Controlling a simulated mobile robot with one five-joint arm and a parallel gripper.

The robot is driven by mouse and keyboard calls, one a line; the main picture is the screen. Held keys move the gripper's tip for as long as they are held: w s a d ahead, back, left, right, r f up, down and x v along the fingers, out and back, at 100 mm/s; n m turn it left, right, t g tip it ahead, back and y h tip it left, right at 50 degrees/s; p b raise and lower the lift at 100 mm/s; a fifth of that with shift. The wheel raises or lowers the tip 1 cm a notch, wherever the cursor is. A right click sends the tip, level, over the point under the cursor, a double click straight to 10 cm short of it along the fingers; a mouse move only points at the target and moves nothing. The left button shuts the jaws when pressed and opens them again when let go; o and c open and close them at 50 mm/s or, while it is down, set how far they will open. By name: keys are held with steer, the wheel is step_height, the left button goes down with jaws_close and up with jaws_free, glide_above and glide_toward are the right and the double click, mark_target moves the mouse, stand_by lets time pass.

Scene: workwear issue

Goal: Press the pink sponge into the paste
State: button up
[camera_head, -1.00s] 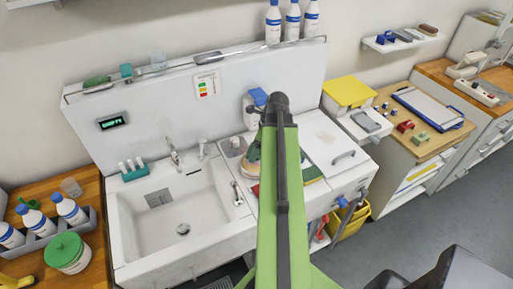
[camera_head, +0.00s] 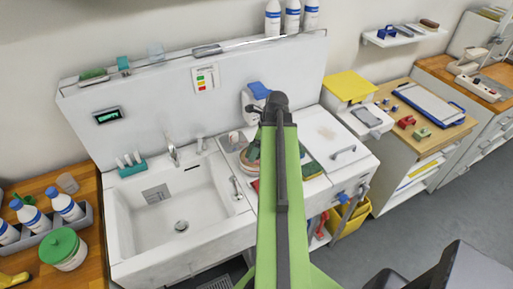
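My green arm runs up the middle of the picture to a dark joint, and my gripper is not visible beyond it. I cannot make out a pink sponge for certain. A round brownish item with green on it sits left of my arm on the white worktop (camera_head: 325,132), partly hidden by the arm. Whether it holds paste I cannot tell. A dark green flat item (camera_head: 310,168) shows just right of my arm. A small red patch shows low on the arm's left side.
A white sink (camera_head: 178,210) lies left of the worktop. A blue-topped dispenser (camera_head: 256,91) stands behind it. A green-lidded jar (camera_head: 63,250) and several white bottles stand at the left. A yellow-lidded box (camera_head: 349,87) and a wooden counter (camera_head: 425,142) are at the right.

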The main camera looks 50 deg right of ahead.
steer(key=shift+f+b, duration=0.55)
stand_by(1.2)
steer(key=shift+s+r, duration=0.1)
step_height(320, 180, up, 7)
steer(key=p, duration=0.7)
stand_by(0.4)
